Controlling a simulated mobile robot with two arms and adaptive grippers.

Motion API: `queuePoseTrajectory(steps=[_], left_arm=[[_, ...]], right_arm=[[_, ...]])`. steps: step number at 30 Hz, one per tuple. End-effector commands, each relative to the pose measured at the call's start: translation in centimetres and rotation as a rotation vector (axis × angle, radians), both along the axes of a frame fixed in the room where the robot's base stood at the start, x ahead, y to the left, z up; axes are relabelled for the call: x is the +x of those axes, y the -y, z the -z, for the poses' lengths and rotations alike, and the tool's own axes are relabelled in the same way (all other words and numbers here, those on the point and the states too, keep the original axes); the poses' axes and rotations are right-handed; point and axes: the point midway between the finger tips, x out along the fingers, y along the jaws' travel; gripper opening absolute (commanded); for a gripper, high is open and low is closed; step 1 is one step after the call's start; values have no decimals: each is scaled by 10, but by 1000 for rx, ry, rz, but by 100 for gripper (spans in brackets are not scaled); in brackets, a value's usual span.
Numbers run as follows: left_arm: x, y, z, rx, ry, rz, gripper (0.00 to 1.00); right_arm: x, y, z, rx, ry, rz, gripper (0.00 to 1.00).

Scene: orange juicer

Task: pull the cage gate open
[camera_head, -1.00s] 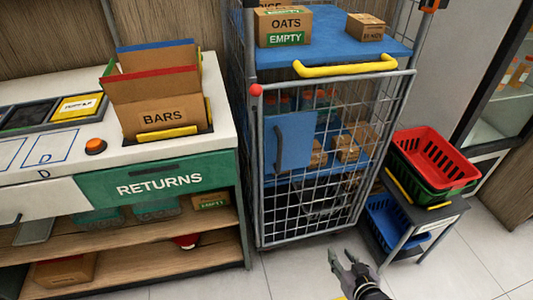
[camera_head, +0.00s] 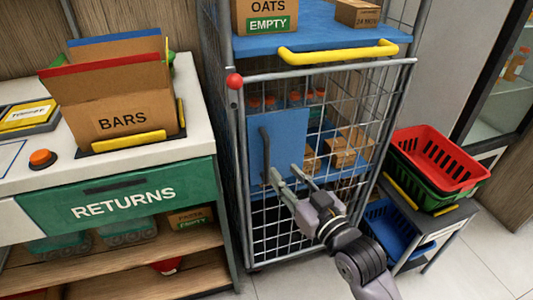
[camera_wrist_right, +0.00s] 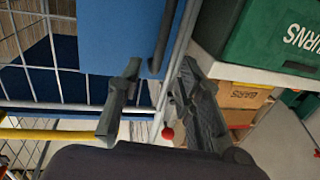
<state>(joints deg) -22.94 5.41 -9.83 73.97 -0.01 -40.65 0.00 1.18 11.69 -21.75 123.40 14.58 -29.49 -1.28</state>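The cage gate (camera_head: 325,215) is a grey wire-mesh door on the front of the roll cage, and it looks closed. A blue panel (camera_head: 290,140) on it carries a dark upright bar handle (camera_head: 265,150) near its left edge. A red ball (camera_head: 235,81) sits at the gate's upper left corner. My right gripper (camera_head: 290,177) is open and empty, in front of the panel by the handle's lower end. In the right wrist view its fingers (camera_wrist_right: 158,78) are spread, with the handle (camera_wrist_right: 164,38) beyond and between the fingertips; contact cannot be told. My left gripper is not in view.
A yellow bar (camera_head: 338,52) runs above the gate along the blue shelf. The counter with the green RETURNS drawer (camera_head: 120,200) stands close on the left. A stand with red and green baskets (camera_head: 436,160) is on the right. Floor in front is clear.

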Motion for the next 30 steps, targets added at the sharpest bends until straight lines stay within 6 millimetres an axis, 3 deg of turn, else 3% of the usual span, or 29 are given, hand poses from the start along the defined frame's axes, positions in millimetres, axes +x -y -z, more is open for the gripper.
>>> queuePoseTrajectory(steps=[6, 13, 26, 30], left_arm=[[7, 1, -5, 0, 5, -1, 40], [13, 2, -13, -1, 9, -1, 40], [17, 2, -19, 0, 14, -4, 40], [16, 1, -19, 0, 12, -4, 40]], right_arm=[[42, -24, 0, 1, 3, -1, 33], [73, -41, 0, 0, 1, 0, 33], [84, -48, 0, 0, 0, -1, 33], [84, -48, 0, 0, 0, 0, 26]])
